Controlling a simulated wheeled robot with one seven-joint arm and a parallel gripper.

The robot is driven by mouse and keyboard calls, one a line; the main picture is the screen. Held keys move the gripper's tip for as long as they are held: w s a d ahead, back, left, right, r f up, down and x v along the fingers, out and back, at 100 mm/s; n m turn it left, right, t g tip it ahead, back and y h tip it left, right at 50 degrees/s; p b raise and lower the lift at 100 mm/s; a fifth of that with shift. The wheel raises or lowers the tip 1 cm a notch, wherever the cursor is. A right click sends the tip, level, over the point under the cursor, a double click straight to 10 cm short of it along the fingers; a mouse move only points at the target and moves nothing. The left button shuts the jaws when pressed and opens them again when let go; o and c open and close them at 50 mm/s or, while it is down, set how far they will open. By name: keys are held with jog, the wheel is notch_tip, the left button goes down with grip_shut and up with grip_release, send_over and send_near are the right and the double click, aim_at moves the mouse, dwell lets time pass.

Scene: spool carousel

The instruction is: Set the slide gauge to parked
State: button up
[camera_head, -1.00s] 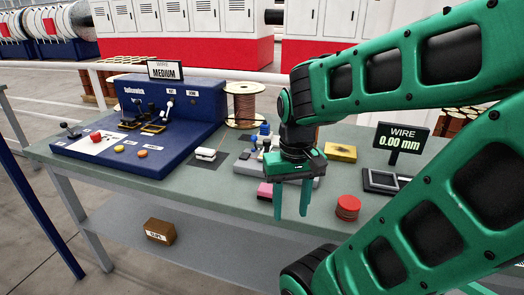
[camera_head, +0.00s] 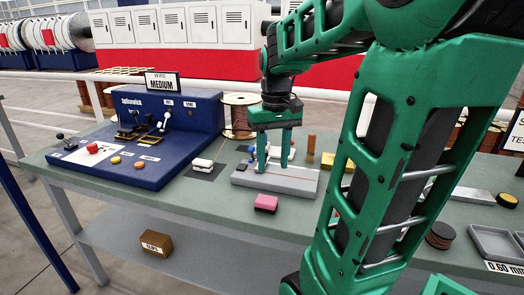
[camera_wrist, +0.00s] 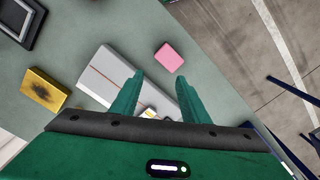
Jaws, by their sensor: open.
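A long light-grey block (camera_head: 295,183) lies on the table and looks like the slide gauge, though I cannot read a label on it. In the wrist view, the block (camera_wrist: 104,77) has a thin line along its top and a small white and yellow piece (camera_wrist: 149,113) near my fingers. My gripper (camera_head: 273,168) is open over the block, fingers pointing down. In the wrist view, my gripper's fingers (camera_wrist: 160,76) are spread with nothing clearly held. I cannot tell whether they touch the block. The slider's setting is not readable.
A pink block (camera_head: 266,203) lies in front of the grey block. A yellow block (camera_wrist: 44,91) lies beside it. A wire spool (camera_head: 239,113) and blue machine (camera_head: 170,120) stand left. A grey tray (camera_head: 494,242) is at right. My arm hides part of the table.

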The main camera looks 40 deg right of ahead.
jog(key=w+d+r+n, duration=0.1)
jog(key=w+d+r, duration=0.1)
jog(key=w+d, duration=0.45)
jog(key=w+d+r+n, duration=0.1)
jog(key=w+d+r, duration=0.2)
jog(key=w+d, duration=0.35)
jog(key=f, duration=0.3)
jog(key=w+a+f, duration=0.1)
jog(key=f, duration=0.3)
jog(key=a+f, duration=0.1)
jog(key=f, duration=0.3)
jog(key=shift+w, duration=0.25)
jog(key=shift+s+d, duration=0.1)
grip_shut()
